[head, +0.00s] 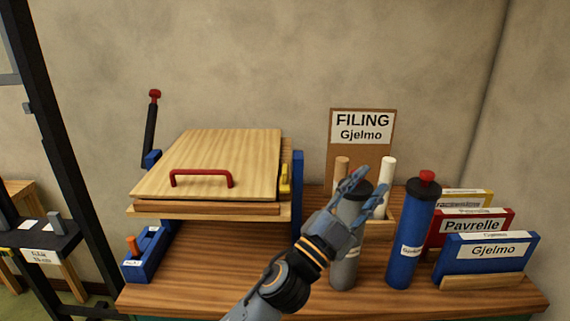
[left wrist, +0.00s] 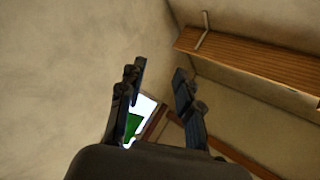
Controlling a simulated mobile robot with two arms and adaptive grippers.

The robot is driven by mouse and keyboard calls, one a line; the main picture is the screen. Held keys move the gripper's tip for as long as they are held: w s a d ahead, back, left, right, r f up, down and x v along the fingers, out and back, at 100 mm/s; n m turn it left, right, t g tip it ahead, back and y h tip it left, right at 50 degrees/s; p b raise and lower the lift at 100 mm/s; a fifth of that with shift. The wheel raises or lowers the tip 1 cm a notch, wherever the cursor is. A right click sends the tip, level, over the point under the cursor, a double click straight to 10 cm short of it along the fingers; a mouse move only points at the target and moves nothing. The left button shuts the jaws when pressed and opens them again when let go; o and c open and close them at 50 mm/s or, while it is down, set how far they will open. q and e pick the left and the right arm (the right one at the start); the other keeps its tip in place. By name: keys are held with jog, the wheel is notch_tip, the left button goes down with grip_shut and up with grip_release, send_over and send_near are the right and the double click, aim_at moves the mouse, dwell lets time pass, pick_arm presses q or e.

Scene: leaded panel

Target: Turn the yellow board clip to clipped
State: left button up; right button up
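The yellow board clip (head: 285,178) is a small upright piece at the right edge of the wooden board (head: 215,160), beside a blue post (head: 297,175). The board has a red handle (head: 201,177) at its front. My left gripper (head: 369,184) is to the right of the clip, apart from it, in front of the grey and blue cylinders' area. Its fingers are spread with nothing between them. The left wrist view shows the same open fingers (left wrist: 160,70) pointing towards the wall and a shelf; the clip is not in that view. My right gripper is not in view.
A grey cylinder (head: 345,245) stands partly behind my left gripper. A blue cylinder with a red knob (head: 409,240) and several binders (head: 487,255) stand to the right. A lever with a red tip (head: 151,125) rises left of the board. A FILING sign (head: 362,125) stands behind.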

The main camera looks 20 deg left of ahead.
pick_arm(q)
jog(key=s+d+r+m+g+h, duration=0.3)
jog(key=d+r+m+g+h, duration=0.2)
jog(key=d+m+g+h, duration=0.6)
jog(key=m+g+y, duration=0.5)
jog(key=m+y, duration=0.1)
jog(key=y, duration=1.9)
send_near(285, 168)
jog(key=p+x, duration=0.3)
jog(key=x, duration=0.6)
jog(key=shift+f, duration=0.1)
jog(key=shift+c, duration=0.2)
